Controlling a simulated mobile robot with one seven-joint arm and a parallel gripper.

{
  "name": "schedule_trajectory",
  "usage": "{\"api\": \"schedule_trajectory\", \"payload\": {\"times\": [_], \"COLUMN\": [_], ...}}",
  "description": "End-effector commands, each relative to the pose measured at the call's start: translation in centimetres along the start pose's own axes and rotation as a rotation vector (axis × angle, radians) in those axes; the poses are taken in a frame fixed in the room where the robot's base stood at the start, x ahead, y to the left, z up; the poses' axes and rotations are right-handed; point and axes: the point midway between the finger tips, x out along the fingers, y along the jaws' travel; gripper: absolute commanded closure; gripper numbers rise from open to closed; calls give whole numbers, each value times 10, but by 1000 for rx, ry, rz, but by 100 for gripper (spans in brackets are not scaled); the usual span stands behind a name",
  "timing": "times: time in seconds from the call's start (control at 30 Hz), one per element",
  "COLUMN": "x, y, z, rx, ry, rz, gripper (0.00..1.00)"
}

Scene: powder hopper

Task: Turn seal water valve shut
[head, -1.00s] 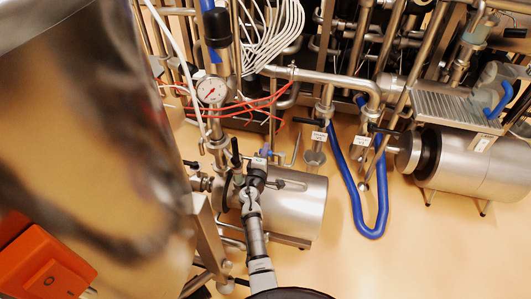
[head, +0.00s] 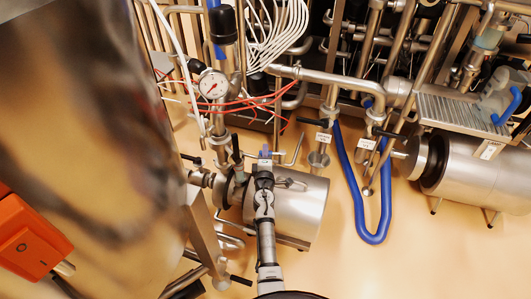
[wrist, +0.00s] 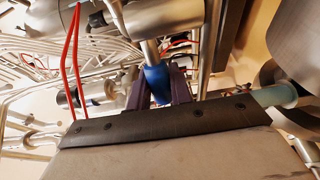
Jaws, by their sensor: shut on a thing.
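The seal water valve appears to be the one with a small blue handle (head: 265,152), beside the steel motor cylinder at the centre of the head view; its label cannot be read. In the wrist view the blue sleeve of the handle (wrist: 156,84) sits on a short metal rod between two dark fingers. My gripper (wrist: 158,78) is shut on this blue handle. In the head view my gripper (head: 264,166) reaches up from the bottom edge to the handle. The valve body is mostly hidden behind my gripper.
A steel motor cylinder (head: 305,207) lies just right of my gripper. A pressure gauge (head: 212,85) and red cables (head: 245,108) are above left. A large steel hopper (head: 85,130) fills the left side. A blue hose (head: 358,215) hangs at right, with open floor below it.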

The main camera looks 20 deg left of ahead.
Motion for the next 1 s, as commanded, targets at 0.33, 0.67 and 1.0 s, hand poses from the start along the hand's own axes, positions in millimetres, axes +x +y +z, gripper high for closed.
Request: {"api": "schedule_trajectory", "payload": {"times": [0.33, 0.67, 1.0], "x": [-17, -33, -47], "y": [6, 3, -4], "z": [6, 16, 28], "rx": [-1, -3, -5], "ry": [291, 602, 924], "rz": [0, 5, 8], "gripper": [100, 100, 100]}}
